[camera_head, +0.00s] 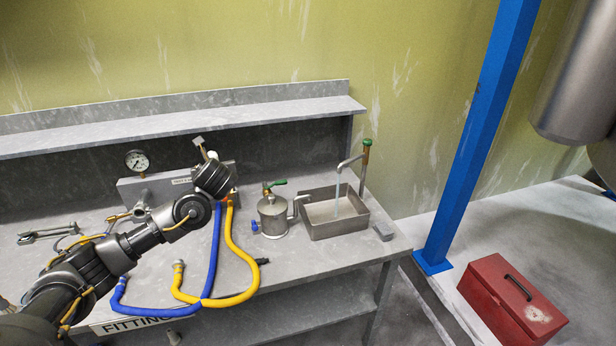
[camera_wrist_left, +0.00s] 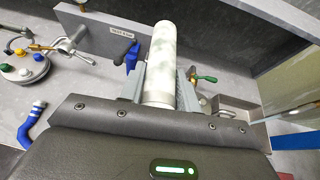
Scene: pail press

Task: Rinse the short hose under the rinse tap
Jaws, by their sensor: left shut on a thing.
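The short hose (camera_wrist_left: 161,50) is a pale, straight tube with faint greenish smudges. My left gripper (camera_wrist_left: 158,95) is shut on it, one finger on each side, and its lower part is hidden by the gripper. In the head view my left gripper (camera_head: 208,162) is above the back of the bench, left of the sink. The rinse tap (camera_head: 365,152) has a green top and stands at the sink's back right. Water (camera_head: 337,198) runs from its spout into the grey sink (camera_head: 318,236). The hose is apart from the water. My right gripper is not in view.
A metal can (camera_head: 273,218) with a green-handled valve stands between my gripper and the sink. Blue (camera_head: 213,255) and yellow (camera_head: 243,252) hoses lie on the bench. A gauge (camera_head: 137,161) and grey panel (camera_head: 150,190) stand behind. A shelf (camera_head: 180,122) runs above.

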